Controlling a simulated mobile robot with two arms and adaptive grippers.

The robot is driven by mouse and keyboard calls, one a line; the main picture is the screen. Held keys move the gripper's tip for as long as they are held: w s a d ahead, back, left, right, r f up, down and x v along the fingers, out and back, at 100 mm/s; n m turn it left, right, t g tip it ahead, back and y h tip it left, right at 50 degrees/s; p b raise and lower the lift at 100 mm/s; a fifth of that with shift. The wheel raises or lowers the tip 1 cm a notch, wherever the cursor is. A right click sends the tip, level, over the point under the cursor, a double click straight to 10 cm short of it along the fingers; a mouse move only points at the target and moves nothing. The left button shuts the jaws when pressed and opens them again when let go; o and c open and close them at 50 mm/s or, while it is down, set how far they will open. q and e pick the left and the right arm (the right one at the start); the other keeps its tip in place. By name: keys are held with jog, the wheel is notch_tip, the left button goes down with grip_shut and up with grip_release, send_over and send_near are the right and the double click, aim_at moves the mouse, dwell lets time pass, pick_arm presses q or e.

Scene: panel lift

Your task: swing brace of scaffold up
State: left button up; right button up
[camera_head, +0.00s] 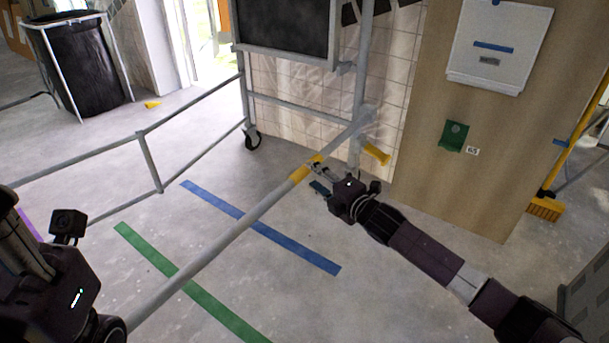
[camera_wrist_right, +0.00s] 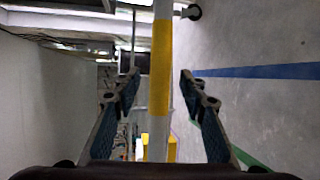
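The brace (camera_head: 225,240) is a long grey tube with a yellow band (camera_head: 300,174). In the head view it slants from the lower left up to the scaffold post (camera_head: 362,75). My right gripper (camera_head: 318,169) is at the yellow band, its fingers pointing at the tube. In the right wrist view the tube's yellow band (camera_wrist_right: 161,65) runs between the two spread fingers, with a gap showing on both sides. The gripper is open. My left arm shows at the lower left; its fingers do not show.
A yellow fitting (camera_head: 377,153) sits beside the post's lower part. A grey rail (camera_head: 148,160) runs left of the brace. A wooden panel (camera_head: 480,150) stands right, with a yellow broom (camera_head: 545,208) beyond. Blue (camera_head: 290,246) and green floor strips (camera_head: 190,287) cross open floor.

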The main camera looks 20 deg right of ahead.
aim_at(308, 173)
jog(key=b+x, duration=0.2)
jog(key=x, duration=0.2)
jog(key=shift+f, duration=0.2)
jog(key=shift+w+a, duration=0.2)
jog(key=shift+w, duration=0.5)
grip_shut()
